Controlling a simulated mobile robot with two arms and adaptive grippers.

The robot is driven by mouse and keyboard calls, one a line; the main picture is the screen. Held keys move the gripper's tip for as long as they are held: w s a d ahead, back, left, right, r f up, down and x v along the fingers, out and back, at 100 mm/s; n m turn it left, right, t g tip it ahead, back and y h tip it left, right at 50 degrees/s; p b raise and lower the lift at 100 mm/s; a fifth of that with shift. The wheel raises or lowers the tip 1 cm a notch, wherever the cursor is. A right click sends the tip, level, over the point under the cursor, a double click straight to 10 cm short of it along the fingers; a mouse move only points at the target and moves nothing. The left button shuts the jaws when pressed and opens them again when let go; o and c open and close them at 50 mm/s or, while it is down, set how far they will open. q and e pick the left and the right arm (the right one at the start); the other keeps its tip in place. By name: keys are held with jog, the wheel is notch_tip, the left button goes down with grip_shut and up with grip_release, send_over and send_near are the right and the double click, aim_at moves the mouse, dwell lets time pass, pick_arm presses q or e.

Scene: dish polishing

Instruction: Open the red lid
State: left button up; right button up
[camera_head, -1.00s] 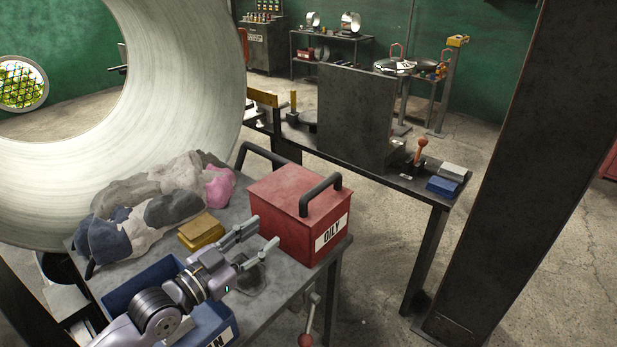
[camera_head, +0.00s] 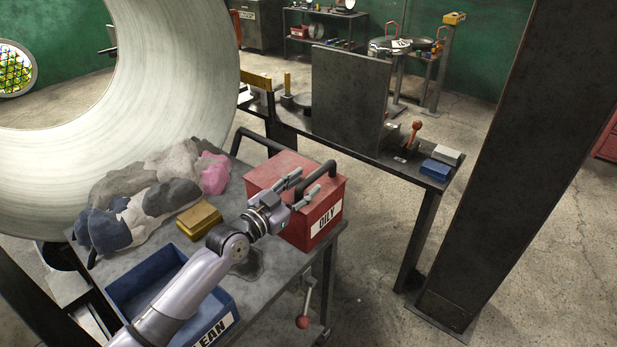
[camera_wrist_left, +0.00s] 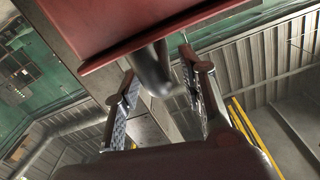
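The red box marked OILY (camera_head: 325,222) stands at the right end of the near table, its red lid (camera_head: 270,176) lying flat on top. A dark bar handle (camera_head: 318,174) rises at the lid's right side. My left gripper (camera_head: 315,182) is open at the front of that handle. In the left wrist view the red lid edge (camera_wrist_left: 150,35) crosses the top, and the dark handle (camera_wrist_left: 152,72) sits between the two spread fingers of the left gripper (camera_wrist_left: 160,95). I cannot tell whether they touch it. My right gripper is not in view.
A blue bin marked CLEAN (camera_head: 226,300) stands on the near table (camera_head: 262,288), with yellow blocks (camera_head: 199,220) and a heap of rags (camera_head: 150,200) behind it. A second table (camera_head: 400,165) and a dark pillar (camera_head: 520,150) stand to the right.

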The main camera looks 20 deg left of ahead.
pick_arm(q)
jog(key=shift+x, duration=1.05)
jog(key=shift+w, duration=0.2)
jog(key=c, duration=0.3)
grip_shut()
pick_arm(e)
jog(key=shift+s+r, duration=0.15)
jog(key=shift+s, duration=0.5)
